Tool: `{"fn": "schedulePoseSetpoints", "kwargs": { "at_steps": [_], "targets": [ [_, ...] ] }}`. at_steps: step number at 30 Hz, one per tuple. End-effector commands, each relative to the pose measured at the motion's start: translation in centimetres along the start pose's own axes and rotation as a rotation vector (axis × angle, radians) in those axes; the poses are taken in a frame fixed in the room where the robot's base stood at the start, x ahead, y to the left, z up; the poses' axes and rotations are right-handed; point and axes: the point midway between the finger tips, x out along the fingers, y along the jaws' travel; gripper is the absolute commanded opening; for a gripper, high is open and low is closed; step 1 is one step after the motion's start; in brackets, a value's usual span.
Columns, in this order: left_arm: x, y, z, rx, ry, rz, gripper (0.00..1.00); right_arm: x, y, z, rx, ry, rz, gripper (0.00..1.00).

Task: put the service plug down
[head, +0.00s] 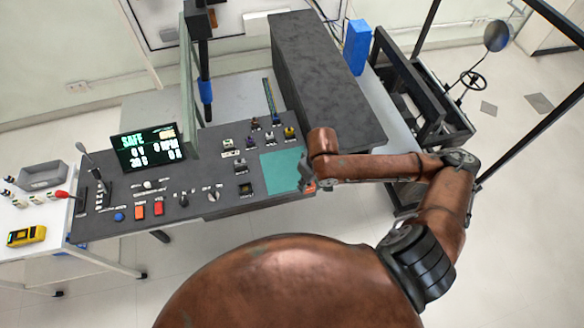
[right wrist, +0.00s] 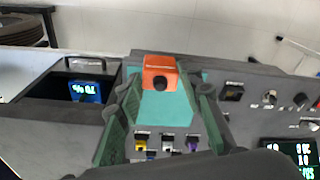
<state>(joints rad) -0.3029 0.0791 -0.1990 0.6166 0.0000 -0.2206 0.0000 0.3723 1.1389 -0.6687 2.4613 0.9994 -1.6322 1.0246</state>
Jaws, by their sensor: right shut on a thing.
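The service plug is an orange block with a dark round mark, between my right fingertips in the right wrist view (right wrist: 160,68). In the head view a small orange part of it (head: 311,187) shows by my right gripper (head: 306,178). My right gripper is shut on the plug, over the right edge of the teal pad (head: 279,168) on the console. The pad also shows behind the plug in the right wrist view (right wrist: 165,108). I cannot tell whether the plug touches the pad. My left gripper is out of view.
The dark console (head: 215,175) carries several switches and knobs beside the pad. A display reading SAFE (head: 148,147) stands at its left. A long dark box (head: 315,75) lies behind the pad. A white side table (head: 45,235) holds a yellow meter (head: 27,236).

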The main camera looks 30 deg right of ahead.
Motion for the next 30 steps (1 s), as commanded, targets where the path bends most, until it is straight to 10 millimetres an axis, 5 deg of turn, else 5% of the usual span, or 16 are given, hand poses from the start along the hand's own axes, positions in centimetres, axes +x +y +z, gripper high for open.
{"fn": "schedulePoseSetpoints", "kwargs": {
  "at_steps": [15,30],
  "targets": [
    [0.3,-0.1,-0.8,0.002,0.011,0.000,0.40,7.8,4.6,-8.7,0.004,-0.002,0.000,0.10],
    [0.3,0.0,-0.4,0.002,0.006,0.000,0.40,12.5,5.8,-10.4,0.002,-0.004,0.000,0.10]
  ]
}}
